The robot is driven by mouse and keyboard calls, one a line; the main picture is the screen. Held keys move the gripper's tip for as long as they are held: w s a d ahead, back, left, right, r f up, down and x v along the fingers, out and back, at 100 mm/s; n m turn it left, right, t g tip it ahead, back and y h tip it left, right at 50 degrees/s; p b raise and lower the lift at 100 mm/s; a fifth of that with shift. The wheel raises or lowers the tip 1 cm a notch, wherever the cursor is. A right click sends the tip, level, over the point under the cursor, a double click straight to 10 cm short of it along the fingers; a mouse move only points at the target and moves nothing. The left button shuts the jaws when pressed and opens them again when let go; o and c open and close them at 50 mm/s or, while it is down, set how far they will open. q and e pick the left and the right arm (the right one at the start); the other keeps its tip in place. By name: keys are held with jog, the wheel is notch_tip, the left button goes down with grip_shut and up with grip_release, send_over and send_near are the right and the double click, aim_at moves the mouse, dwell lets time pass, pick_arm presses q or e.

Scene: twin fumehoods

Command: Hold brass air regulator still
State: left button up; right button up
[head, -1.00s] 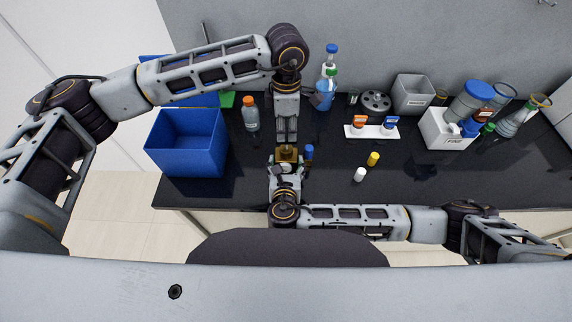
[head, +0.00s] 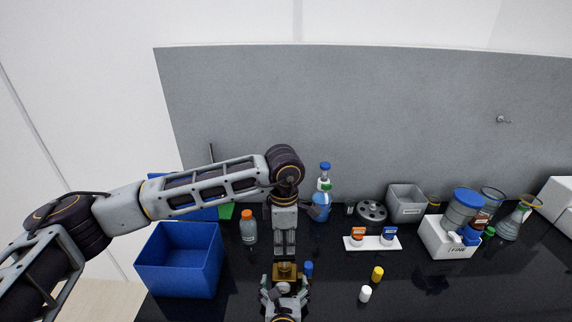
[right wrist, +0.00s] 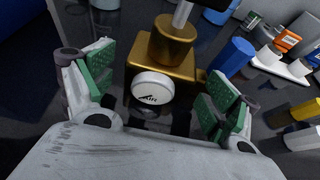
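The brass air regulator (head: 286,270) stands on the black bench below my left gripper. In the right wrist view the regulator (right wrist: 160,52) is a golden block with a round brass top, a white gauge marked AIR and a pale rod rising from the top. My right gripper (right wrist: 162,92) has its green pads spread wide, one on each side of the regulator, with gaps showing. My right gripper is also at the bottom of the head view (head: 284,296). My left gripper (head: 285,250) points down just above the regulator; its finger gap is unclear.
A blue cylinder (head: 309,269) is close beside the regulator on the right. White (head: 365,293) and yellow (head: 377,273) pieces stand farther right. A blue bin (head: 180,260) and an orange-capped bottle (head: 248,228) are left. A white labelled box (head: 447,240) is right.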

jog(key=shift+s+r, duration=0.1)
dwell(0.3)
jog(key=shift+v, duration=5.9)
